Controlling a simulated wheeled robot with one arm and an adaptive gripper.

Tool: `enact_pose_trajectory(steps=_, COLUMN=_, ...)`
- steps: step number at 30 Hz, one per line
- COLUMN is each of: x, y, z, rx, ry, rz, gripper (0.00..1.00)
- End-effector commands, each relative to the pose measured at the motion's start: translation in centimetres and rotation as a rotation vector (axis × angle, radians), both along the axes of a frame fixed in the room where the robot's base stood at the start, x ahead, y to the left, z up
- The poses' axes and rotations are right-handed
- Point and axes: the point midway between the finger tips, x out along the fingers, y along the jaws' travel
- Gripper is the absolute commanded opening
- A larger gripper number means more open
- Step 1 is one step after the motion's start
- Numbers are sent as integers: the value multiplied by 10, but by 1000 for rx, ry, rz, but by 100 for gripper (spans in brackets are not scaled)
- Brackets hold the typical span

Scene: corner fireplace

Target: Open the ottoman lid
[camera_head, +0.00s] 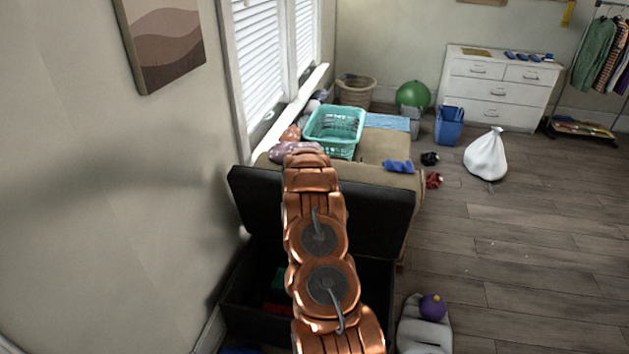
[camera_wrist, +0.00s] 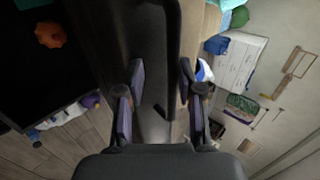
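The ottoman is a dark box (camera_head: 240,292) at the lower middle of the head view. Its dark lid (camera_head: 375,205) is raised and stands steeply tilted at the far side of the box. Some red and green things show inside the dark interior. My copper-coloured arm crosses in front of the lid and hides its middle and my gripper in that view. In the wrist view my gripper (camera_wrist: 161,77) has its fingers spread, with the lid (camera_wrist: 150,40) running between them. I cannot tell whether both fingers touch it.
Behind the lid, a tan bench (camera_head: 385,150) carries a teal basket (camera_head: 335,128) and clothes. A white cushion-like thing (camera_head: 420,335) with a purple ball (camera_head: 433,307) lies right of the ottoman. A wall and window stand close on the left. Open wood floor (camera_head: 520,250) lies to the right.

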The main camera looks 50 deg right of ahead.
Motion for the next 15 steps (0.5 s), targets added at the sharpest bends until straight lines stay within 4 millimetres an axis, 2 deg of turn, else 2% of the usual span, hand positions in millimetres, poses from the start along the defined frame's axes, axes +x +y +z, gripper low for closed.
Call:
enact_pose_trajectory(steps=8, x=-2, y=2, z=2, rx=0, ry=2, rz=-2, gripper=37)
enact_pose_trajectory(steps=15, x=-8, y=16, z=14, rx=2, ry=3, rz=1, gripper=37)
